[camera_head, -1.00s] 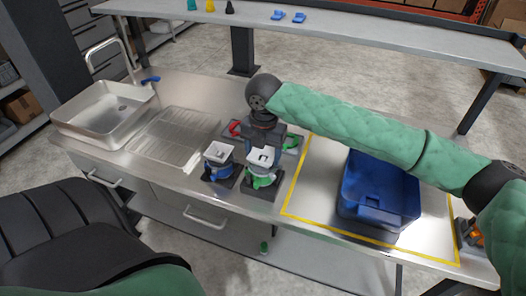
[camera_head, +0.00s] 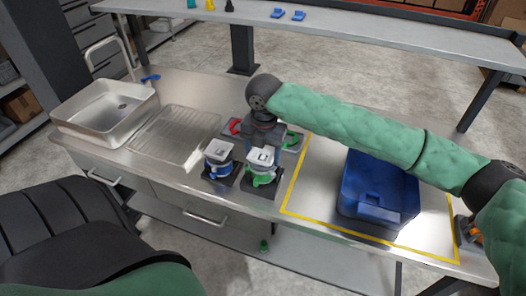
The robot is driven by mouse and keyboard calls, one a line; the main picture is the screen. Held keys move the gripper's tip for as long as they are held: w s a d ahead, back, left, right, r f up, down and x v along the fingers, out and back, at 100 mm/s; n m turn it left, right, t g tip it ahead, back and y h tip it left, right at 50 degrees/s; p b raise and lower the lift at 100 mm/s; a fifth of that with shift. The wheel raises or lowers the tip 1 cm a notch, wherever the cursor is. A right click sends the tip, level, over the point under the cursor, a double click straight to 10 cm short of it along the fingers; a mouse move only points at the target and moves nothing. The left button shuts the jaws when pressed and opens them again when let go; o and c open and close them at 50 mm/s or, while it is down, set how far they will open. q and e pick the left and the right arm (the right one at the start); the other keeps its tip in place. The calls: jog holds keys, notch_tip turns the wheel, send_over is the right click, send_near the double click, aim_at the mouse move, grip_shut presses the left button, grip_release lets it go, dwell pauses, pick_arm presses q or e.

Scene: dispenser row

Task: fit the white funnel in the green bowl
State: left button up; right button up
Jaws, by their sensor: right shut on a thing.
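The green bowl (camera_head: 264,180) stands on a dark base near the front edge of the steel counter. The white funnel (camera_head: 262,160) is directly over it, its square top upright and its lower part at the bowl. I cannot tell whether it is fully seated. My right gripper (camera_head: 263,149) comes down from above and is shut on the funnel; its fingers are partly hidden by the wrist. My left gripper is out of view; only my dark left arm shows at lower left.
A blue bowl with a similar white top (camera_head: 219,152) stands close on the left. Red (camera_head: 235,127) and green (camera_head: 292,140) items sit behind. A blue bin (camera_head: 378,192) stands right, inside a yellow outline. A sink (camera_head: 104,108) is at the left.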

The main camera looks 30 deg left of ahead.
jog(key=shift+s+d+f, duration=0.15)
jog(key=shift+f, duration=0.45)
jog(key=shift+s+d+f, duration=0.1)
jog(key=shift+f, duration=0.5)
dwell(0.3)
jog(key=o, duration=0.8)
jog(key=shift+c, duration=0.2)
jog(key=shift+w+r+p, duration=0.1)
jog(key=shift+r+p, duration=0.2)
jog(key=shift+r, duration=0.1)
jog(key=shift+w+a+r+p, duration=0.15)
jog(key=shift+r+p, duration=0.6)
jog(key=shift+r, duration=0.1)
jog(key=shift+r+p, duration=0.45)
jog(key=shift+r, duration=0.35)
